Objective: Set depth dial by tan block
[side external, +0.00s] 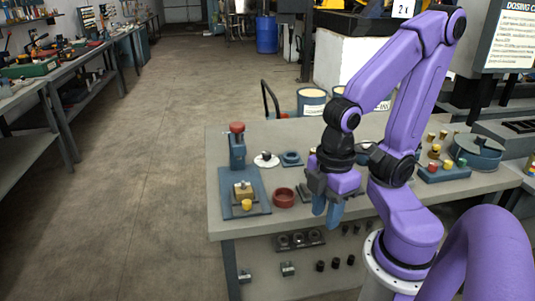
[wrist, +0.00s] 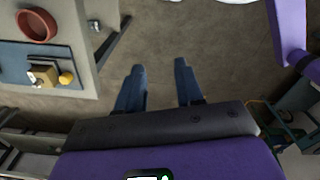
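The tan block (side external: 243,190) sits on a blue base plate (side external: 231,205) at the table's left end, with a yellow knob (side external: 247,204) beside it. The block also shows at the left of the wrist view (wrist: 42,74). A white disc with a small dark piece on it (side external: 266,159) lies behind and right of the block; it may be the depth dial, but I cannot tell for sure. My gripper (side external: 327,211) points down near the table's front edge, right of the block. In the wrist view its blue fingers (wrist: 160,82) are apart with nothing between them.
A blue post with a red top (side external: 237,148) rises behind the block. A red bowl (side external: 285,197) stands between the block and my gripper. A blue ring (side external: 291,158) lies behind the bowl. Several small parts and a blue round container (side external: 478,151) stand at the right.

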